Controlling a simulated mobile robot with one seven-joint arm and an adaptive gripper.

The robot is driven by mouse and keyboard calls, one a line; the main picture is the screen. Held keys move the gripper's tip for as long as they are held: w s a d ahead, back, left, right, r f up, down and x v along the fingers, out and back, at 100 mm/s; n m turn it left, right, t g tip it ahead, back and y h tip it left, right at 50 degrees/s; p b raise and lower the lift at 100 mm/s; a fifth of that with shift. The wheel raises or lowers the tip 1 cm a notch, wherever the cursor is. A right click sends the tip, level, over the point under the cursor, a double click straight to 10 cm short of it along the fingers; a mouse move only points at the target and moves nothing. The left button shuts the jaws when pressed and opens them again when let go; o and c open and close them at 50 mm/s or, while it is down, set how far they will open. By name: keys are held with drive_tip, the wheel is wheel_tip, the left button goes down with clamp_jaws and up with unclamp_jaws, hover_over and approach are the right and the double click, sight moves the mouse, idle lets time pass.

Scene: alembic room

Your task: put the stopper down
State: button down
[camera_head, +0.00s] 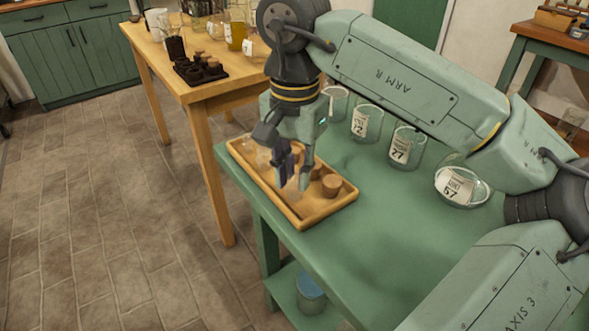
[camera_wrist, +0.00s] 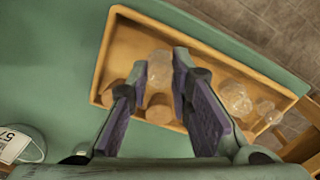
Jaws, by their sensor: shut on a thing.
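My gripper (camera_head: 295,178) points down over a wooden tray (camera_head: 303,223) on the green table. Its fingers are shut on a clear glass stopper (camera_head: 294,192). In the wrist view the stopper (camera_wrist: 160,65) shows between the fingertips (camera_wrist: 161,60), over the tray (camera_wrist: 119,46). Whether its lower end touches the tray floor I cannot tell. A cork stopper (camera_head: 332,186) stands in the tray to the right of the fingers. In the wrist view another glass stopper (camera_wrist: 235,98) lies in the tray to the right; the fingers partly hide the tray.
Labelled glass vessels stand behind the tray, including a beaker (camera_head: 404,148) and a shallow dish (camera_head: 462,186) at the right. A wooden table (camera_head: 145,45) with glassware and a dark rack (camera_head: 199,70) is at the back left. The green tabletop (camera_head: 395,220) in front is clear.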

sight(294, 177)
drive_tip(key=c, duration=1.5)
unclamp_jaws()
drive_tip(key=shift+o, duration=0.2)
wheel_tip(294, 177, up, 12)
drive_tip(key=p, duration=0.1)
drive_tip(key=shift+r+p, duration=0.2)
drive_tip(key=shift+p, duration=0.2)
